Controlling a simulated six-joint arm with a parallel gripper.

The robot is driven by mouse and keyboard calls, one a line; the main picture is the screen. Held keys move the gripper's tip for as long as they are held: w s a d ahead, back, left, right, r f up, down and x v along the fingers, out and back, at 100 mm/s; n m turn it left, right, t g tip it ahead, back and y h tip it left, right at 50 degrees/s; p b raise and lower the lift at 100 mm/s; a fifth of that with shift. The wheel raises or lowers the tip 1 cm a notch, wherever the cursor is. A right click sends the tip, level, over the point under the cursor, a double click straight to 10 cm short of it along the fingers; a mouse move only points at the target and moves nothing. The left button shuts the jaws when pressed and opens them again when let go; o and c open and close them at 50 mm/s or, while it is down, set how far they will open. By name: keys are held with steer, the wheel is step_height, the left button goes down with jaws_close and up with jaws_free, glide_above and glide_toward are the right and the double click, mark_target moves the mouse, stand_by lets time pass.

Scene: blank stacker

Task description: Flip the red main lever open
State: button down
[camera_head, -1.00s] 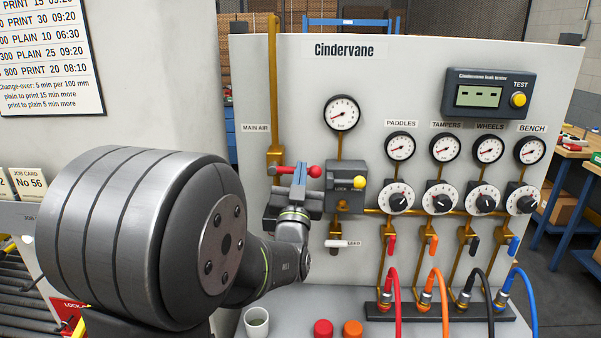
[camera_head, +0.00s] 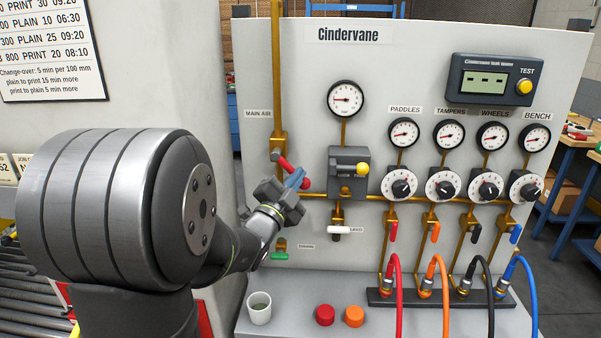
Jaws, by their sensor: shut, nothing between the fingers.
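The red main lever (camera_head: 284,164) sits on the brass main air pipe (camera_head: 278,95) at the panel's left. It slopes down to the right, and its red ball end (camera_head: 306,184) shows past my fingers. My gripper (camera_head: 295,178) is shut and empty at the lever's lower half. Its fingers overlap the lever in the picture and hide its middle; I cannot tell whether they touch it.
A grey lock box with a yellow knob (camera_head: 362,169) stands close right of my gripper, below a gauge (camera_head: 346,98). A white handle (camera_head: 346,230) and a green drain handle (camera_head: 280,256) sit lower. A cup (camera_head: 259,308) and red and orange caps (camera_head: 325,315) stand on the shelf.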

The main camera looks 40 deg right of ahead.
steer(key=shift+w+a+f+m+g+y, duration=0.35)
steer(key=shift+w+a+m+g+y, duration=0.25)
steer(key=shift+m, duration=1.05)
steer(key=shift+w+a+f+m+g+y, duration=0.45)
steer(key=shift+m+y, duration=0.3)
steer(key=shift+m, duration=0.95)
steer(key=shift+w+a+f+m+g+y, duration=0.3)
steer(key=shift+w+a+m+g+y, duration=0.3)
steer(key=shift+m, duration=1.05)
steer(key=shift+d, duration=0.1)
steer(key=shift+s+r, duration=0.1)
steer(key=s+d+r, duration=0.2)
steer(key=s+r, duration=0.8)
steer(key=s, duration=0.1)
steer(key=shift+s+d+r, duration=0.2)
steer(key=shift+d+r, duration=0.15)
steer(key=shift+r, duration=0.05)
